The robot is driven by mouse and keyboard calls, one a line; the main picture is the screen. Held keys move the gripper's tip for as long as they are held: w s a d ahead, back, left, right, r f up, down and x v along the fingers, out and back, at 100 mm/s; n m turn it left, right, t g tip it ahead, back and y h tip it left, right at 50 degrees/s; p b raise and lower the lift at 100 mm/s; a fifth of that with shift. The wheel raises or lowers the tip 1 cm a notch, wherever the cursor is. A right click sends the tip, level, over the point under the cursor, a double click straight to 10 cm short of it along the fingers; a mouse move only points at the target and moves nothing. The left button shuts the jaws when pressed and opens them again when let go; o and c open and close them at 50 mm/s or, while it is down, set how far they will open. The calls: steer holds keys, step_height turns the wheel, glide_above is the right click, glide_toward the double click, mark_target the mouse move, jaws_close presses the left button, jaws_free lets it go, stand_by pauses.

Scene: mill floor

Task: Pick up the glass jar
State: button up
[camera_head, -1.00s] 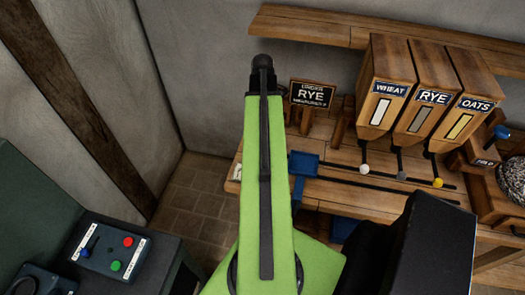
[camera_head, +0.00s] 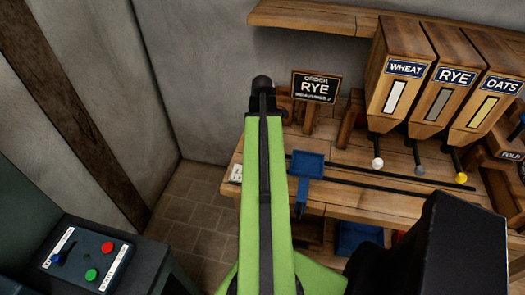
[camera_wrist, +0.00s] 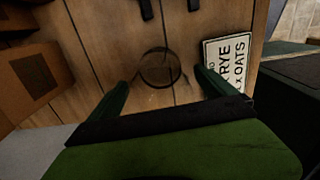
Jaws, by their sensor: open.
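The glass jar (camera_wrist: 160,68) shows in the wrist view as a clear round rim with dark edges on a wooden plank surface. My gripper (camera_wrist: 162,90) is open. Its two green fingers are spread to the lower left and lower right of the jar, with nothing held between them. The jar lies a little beyond the fingertips in the picture; the height gap cannot be told. In the head view I do not see the jar, and my green arm hides the area behind it.
A white card reading RYE and OATS (camera_wrist: 228,62) lies right of the jar. The workbench (camera_head: 345,205) carries an order sign (camera_head: 315,88), a blue tray (camera_head: 307,165) and the wheat (camera_head: 402,75), rye and oats hoppers. A control box (camera_head: 85,258) stands lower left.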

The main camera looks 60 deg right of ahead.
steer(key=shift+r, duration=0.1)
steer(key=c, duration=1.8)
steer(key=shift+o, duration=0.2)
step_height(320, 180, up, 9)
steer(key=p, duration=0.9)
steer(key=shift+r+p, duration=0.15)
steer(key=shift+p, duration=0.2)
